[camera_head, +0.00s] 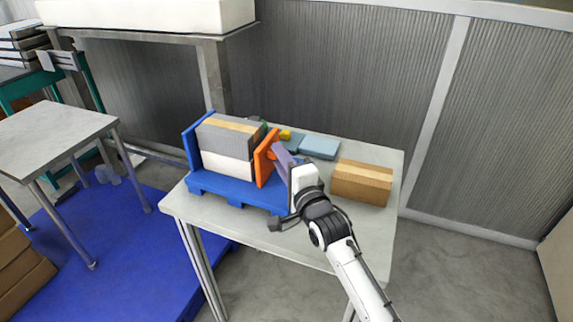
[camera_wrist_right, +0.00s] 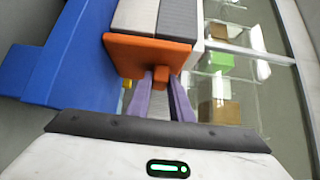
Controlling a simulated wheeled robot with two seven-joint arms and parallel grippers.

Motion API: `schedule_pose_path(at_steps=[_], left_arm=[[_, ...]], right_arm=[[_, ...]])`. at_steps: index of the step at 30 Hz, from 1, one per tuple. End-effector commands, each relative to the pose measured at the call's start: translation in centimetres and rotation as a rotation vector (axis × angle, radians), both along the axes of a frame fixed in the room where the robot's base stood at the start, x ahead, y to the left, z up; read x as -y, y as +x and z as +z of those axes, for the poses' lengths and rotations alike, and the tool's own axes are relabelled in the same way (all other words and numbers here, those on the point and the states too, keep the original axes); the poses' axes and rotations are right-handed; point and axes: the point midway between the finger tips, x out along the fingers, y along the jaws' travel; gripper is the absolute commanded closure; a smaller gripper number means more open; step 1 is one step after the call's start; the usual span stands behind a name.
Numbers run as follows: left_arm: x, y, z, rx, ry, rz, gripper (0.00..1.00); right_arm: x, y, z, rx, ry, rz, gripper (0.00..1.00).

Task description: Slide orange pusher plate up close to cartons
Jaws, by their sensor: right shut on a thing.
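The orange pusher plate (camera_head: 264,160) stands upright on the blue base (camera_head: 240,192), just right of the stacked cartons. The upper carton (camera_head: 226,136) is grey with a tan band; the lower carton (camera_head: 226,168) is white. In the head view the plate is very close to the cartons; I cannot tell whether it touches them. My right gripper (camera_head: 280,156) has purple fingers shut on the plate's small orange knob (camera_wrist_right: 160,76), on the side away from the cartons. The plate also shows in the right wrist view (camera_wrist_right: 145,52). My left gripper is not in view.
A blue end wall (camera_head: 190,147) stands left of the cartons. A brown box (camera_head: 362,184) sits on the table's right, with blue-grey boxes (camera_head: 319,146) and a small yellow thing (camera_head: 285,134) behind. The table (camera_head: 210,213) is bare along its front edge.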

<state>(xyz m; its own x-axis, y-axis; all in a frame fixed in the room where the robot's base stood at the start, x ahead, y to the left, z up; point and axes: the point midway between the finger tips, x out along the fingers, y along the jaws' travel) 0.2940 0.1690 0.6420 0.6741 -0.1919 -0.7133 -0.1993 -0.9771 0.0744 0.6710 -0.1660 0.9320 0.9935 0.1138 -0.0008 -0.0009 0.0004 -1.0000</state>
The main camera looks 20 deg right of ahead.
Motion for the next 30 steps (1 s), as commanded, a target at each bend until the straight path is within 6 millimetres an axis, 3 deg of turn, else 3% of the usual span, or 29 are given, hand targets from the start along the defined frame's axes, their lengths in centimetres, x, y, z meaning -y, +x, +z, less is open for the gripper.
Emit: schedule_pose_path(at_steps=[6,16,17,19,30], left_arm=[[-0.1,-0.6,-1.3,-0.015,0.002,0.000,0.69],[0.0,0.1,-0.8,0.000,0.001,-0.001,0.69],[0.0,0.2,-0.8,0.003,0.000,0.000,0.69],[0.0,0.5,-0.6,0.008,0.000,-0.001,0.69],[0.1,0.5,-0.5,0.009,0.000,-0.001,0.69]], right_arm=[[-1.9,1.7,0.0,0.002,0.001,-0.008,1.00],[-2.2,1.9,0.1,0.002,-0.002,-0.004,1.00],[-2.2,1.9,0.1,0.002,-0.002,-0.004,0.76],[-2.2,1.9,0.1,0.002,-0.002,-0.004,0.64],[-2.3,1.9,0.5,0.002,-0.001,-0.004,0.62]])
